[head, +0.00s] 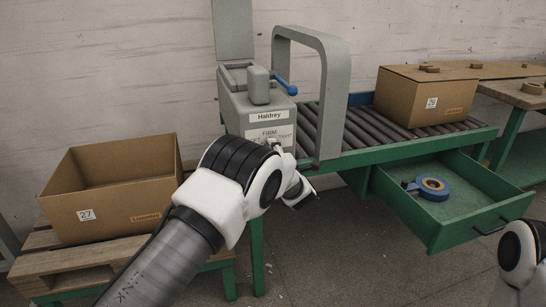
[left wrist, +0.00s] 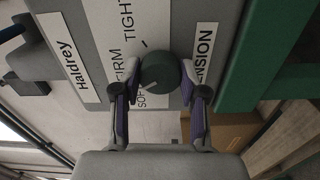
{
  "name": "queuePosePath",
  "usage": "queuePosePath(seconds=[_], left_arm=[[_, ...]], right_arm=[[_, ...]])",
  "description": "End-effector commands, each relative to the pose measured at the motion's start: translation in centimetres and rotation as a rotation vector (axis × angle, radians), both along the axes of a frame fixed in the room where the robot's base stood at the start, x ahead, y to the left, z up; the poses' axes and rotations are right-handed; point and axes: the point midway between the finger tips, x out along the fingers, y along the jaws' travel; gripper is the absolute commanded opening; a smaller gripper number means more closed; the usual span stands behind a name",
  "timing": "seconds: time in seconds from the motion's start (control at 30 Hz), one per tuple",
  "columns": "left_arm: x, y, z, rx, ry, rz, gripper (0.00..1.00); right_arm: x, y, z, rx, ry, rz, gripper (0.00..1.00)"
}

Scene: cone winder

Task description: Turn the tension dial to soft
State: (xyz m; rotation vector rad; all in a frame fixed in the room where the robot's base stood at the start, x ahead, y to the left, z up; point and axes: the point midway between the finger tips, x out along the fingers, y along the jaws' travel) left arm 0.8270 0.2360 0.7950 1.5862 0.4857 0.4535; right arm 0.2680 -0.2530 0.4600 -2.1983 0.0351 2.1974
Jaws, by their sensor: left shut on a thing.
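The tension dial (left wrist: 158,72) is a round dark green knob on the grey panel of the Haldrey machine (head: 235,106). Its label plate (left wrist: 126,42) reads SOFT, FIRM and TIGHT. A pale pointer line on the knob points toward the lower left, at the word SOFT. My left gripper (left wrist: 160,88) is shut on the dial, one finger on each side of it. In the head view my left arm and hand cover the dial. My right gripper is out of view; only part of the right arm shows at the lower right.
A grey arch (head: 331,95) stands over the roller conveyor (head: 362,128) beside the machine. A closed carton (head: 400,98) sits on the rollers. An open green drawer (head: 450,208) holds a blue-rimmed roll (head: 433,186). An open carton (head: 120,210) stands on a pallet at left.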

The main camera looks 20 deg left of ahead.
Motion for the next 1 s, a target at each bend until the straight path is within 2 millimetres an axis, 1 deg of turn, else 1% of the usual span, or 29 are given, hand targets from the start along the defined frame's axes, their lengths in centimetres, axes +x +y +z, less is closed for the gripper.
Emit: queuePosePath(seconds=[0.03, 0.1, 0.5, 0.73, 1.0], left_arm=[[0.1, 0.1, -0.1, -0.035, -0.030, 0.001, 0.08], [0.1, 0.0, -0.1, -0.089, -0.066, 0.001, 0.08], [0.1, 0.0, 0.1, -0.344, -0.239, 0.000, 0.08], [0.1, 0.0, 0.2, -0.418, -0.287, -0.001, 0.08], [0.1, 0.0, 0.3, -0.442, -0.303, -0.001, 0.08]], right_arm=[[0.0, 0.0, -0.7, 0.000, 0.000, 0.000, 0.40], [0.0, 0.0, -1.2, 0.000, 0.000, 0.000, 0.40], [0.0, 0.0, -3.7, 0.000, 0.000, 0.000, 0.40], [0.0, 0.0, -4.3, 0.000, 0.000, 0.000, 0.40], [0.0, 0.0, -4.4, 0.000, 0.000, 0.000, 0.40]])
